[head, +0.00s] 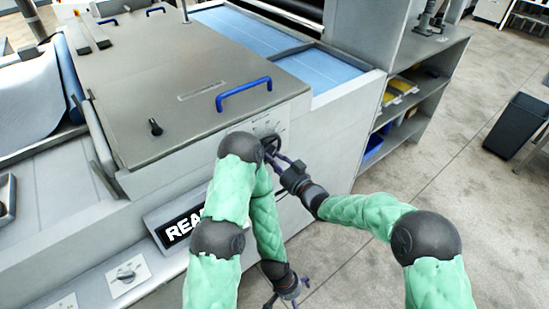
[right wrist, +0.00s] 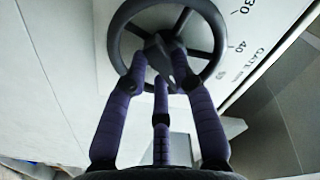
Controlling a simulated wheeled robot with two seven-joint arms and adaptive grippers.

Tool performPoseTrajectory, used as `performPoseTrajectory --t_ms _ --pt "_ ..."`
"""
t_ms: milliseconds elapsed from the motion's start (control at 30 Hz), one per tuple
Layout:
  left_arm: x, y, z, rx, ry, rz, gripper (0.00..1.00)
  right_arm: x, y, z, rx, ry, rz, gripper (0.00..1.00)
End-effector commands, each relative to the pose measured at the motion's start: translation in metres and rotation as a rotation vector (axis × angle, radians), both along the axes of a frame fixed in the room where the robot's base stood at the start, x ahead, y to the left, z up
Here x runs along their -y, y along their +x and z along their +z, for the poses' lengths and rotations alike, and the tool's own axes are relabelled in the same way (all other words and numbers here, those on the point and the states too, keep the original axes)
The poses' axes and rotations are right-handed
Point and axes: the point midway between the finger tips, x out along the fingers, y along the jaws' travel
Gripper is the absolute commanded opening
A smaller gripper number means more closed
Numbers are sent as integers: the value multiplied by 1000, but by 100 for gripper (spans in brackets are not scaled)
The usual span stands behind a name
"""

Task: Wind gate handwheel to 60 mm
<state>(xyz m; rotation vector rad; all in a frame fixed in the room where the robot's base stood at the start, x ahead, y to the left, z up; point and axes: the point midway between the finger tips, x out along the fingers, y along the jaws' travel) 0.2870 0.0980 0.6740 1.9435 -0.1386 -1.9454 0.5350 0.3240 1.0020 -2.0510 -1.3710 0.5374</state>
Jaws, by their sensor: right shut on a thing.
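The gate handwheel (right wrist: 117,50) is a dark ring with spokes on the pale machine front. Beside it the scale reads 30, 40 and 50, with the word GATE; a 60 mark is not visible. My right gripper (right wrist: 160,82) is shut on the handwheel's hub, its purple fingers reaching in from below. In the head view the handwheel (head: 270,141) is partly hidden by my left arm, and my right gripper (head: 279,157) meets it from the right. My left gripper (head: 288,293) hangs low in front of the machine, fingers spread, apart from everything.
The grey lid (head: 180,80) with blue handles covers the machine top. A rotary knob (head: 126,275) sits at lower left. A shelf unit (head: 428,85) stands right; open floor lies beyond.

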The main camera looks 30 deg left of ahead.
Motion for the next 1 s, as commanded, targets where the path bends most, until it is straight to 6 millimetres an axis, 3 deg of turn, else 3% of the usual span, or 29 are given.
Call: performPoseTrajectory --t_ms 600,633,700,1000 --pt "0 0 2 0 0 0 100 0 0 -1 -37 15 -1 0" --pt "0 0 2 0 0 0 100 0 0 -1 -37 15 -1 35" --pt "0 0 2 0 0 0 100 0 0 -1 -36 14 -1 50" --pt "0 0 2 0 0 0 100 0 0 0 -35 14 -1 50"
